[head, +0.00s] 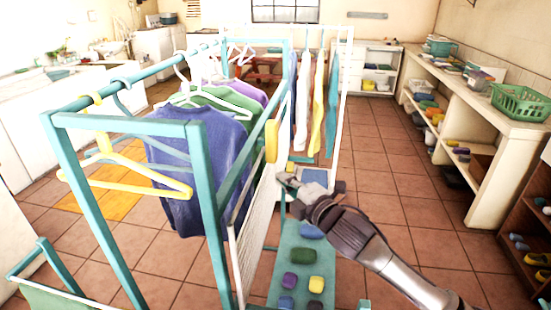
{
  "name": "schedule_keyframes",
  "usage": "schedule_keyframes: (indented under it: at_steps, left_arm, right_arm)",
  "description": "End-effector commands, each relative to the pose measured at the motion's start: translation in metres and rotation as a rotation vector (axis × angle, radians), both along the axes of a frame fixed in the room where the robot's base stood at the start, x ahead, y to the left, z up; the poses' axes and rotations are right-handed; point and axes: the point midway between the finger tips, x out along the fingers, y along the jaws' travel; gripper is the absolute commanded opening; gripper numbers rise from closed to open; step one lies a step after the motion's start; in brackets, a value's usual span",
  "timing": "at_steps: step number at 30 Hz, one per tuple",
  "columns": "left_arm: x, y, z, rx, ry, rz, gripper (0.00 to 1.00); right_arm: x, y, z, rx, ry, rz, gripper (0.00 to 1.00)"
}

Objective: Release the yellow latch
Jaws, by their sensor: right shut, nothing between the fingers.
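A yellow latch (271,141) sits upright on the right side of the teal clothes rack (200,170), near the top of the white slatted panel (252,215). My right gripper (284,180) reaches in from the lower right. Its fingers are shut and empty, a little below and to the right of the latch in the picture. A gap shows between the gripper and the latch. The latch's fastening to the frame is too small to make out. My left gripper is out of view.
Blue, green and purple shirts (200,165) and a yellow hanger (130,175) hang on the rack. A teal board (290,265) with several coloured blocks lies below my right arm. A counter (470,110) with a green basket (520,102) runs along the right. Tiled floor between is open.

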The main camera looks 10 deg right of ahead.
Motion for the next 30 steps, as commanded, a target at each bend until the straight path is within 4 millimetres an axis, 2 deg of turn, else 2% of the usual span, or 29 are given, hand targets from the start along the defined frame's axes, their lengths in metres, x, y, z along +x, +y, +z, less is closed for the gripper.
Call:
schedule_keyframes:
  at_steps: [1, 7, 12, 18, 30]
  left_arm:
    - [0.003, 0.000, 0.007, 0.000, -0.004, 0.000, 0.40]
    - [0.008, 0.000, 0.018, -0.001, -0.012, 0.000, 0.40]
    - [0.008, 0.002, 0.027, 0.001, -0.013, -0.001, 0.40]
    - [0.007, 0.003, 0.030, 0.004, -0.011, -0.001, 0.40]
    - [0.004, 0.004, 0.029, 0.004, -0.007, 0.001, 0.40]
  right_arm:
    - [0.012, 0.005, 0.005, 0.004, 0.001, -0.001, 0.00]
    - [0.051, 0.021, 0.004, 0.002, 0.001, -0.001, 0.00]
    - [0.073, 0.010, 0.003, -0.002, 0.000, -0.002, 0.00]
    - [0.084, 0.005, 0.001, 0.000, 0.001, 0.000, 0.00]
    - [0.085, 0.004, -0.001, -0.001, -0.001, 0.000, 0.00]
